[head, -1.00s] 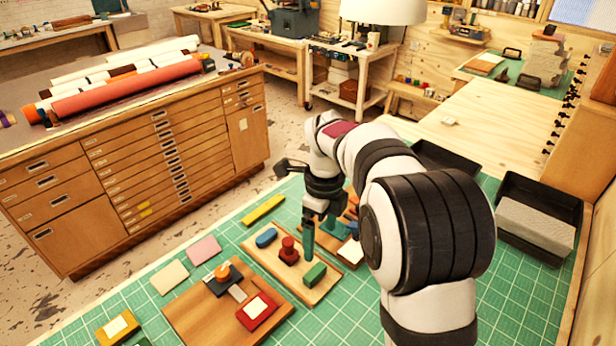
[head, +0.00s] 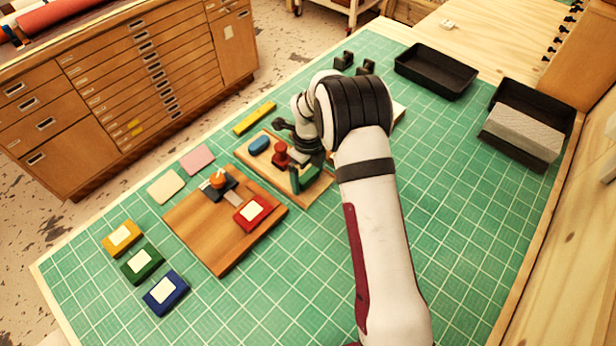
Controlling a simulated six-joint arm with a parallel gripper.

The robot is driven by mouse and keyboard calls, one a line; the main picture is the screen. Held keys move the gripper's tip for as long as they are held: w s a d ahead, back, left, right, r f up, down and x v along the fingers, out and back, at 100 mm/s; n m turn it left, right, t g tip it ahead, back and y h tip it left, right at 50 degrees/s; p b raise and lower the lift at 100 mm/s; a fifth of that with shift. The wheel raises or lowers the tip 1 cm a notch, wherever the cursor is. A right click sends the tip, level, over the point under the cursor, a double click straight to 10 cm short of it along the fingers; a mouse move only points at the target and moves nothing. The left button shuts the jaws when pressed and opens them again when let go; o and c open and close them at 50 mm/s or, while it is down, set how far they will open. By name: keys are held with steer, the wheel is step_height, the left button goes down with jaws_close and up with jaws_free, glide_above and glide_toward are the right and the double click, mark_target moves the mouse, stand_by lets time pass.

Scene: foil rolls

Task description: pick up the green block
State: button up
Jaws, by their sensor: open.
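The green block (head: 307,178) lies on a light wooden board (head: 318,196), near the board's right end. My gripper (head: 301,176) is down at the block, with a teal finger beside its left side. The jaws are open. The other finger is mostly hidden by the hand and arm, so I cannot tell whether either finger touches the block. A red knobbed piece (head: 281,157) and a blue block (head: 259,144) sit on the same board, left of the gripper.
A larger wooden board (head: 217,247) holds an orange-topped tool (head: 217,180) and a red pad (head: 252,211). Yellow (head: 121,237), green (head: 142,264) and blue (head: 166,293) pads lie front left. Black trays (head: 436,72) stand back right. The mat's right part (head: 470,210) is clear.

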steer(key=c, duration=1.3)
steer(key=shift+o, duration=0.2)
steer(key=shift+r, duration=0.15)
